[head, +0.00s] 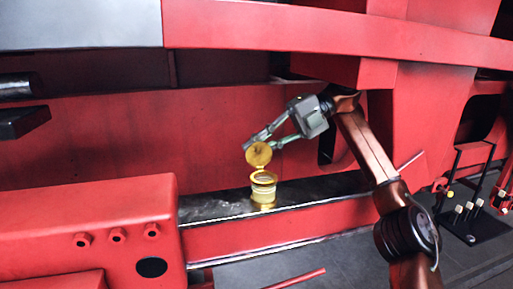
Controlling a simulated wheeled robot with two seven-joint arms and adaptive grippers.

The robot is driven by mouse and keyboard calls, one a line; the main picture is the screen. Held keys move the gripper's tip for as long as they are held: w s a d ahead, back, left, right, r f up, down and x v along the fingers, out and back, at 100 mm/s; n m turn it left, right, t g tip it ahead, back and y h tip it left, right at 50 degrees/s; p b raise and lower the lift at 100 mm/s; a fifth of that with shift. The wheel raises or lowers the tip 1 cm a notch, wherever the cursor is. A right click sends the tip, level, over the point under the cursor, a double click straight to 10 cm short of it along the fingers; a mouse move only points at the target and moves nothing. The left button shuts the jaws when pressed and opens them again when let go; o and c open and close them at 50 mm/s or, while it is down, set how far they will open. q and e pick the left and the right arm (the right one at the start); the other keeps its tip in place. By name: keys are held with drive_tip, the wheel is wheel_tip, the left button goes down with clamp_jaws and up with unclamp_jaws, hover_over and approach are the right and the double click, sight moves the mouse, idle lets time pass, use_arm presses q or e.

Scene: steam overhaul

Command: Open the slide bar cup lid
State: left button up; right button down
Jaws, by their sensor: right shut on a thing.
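The slide bar cup (263,193) is a small brass-yellow pot standing on the dark slide bar (222,203) at the middle of the head view. Its round yellow lid (258,154) stands raised above the cup's rim, tilted up, with its flat face toward me. The cup's mouth shows open below it. My right gripper (263,142) comes in from the upper right and is shut on the lid at its upper edge. The fingertips are partly hidden behind the lid. My left gripper does not show.
A red block (88,225) with bolt heads stands at the left front. Red frame beams (330,32) run above, and a red wall (125,140) is close behind the cup. A rack with small pale-tipped levers (468,207) stands at the right on the grey floor.

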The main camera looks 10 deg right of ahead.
drive_tip(key=shift+r, duration=0.15)
drive_tip(key=c, duration=1.9)
unclamp_jaws()
drive_tip(key=shift+w+d, duration=0.1)
drive_tip(key=shift+c, duration=0.2)
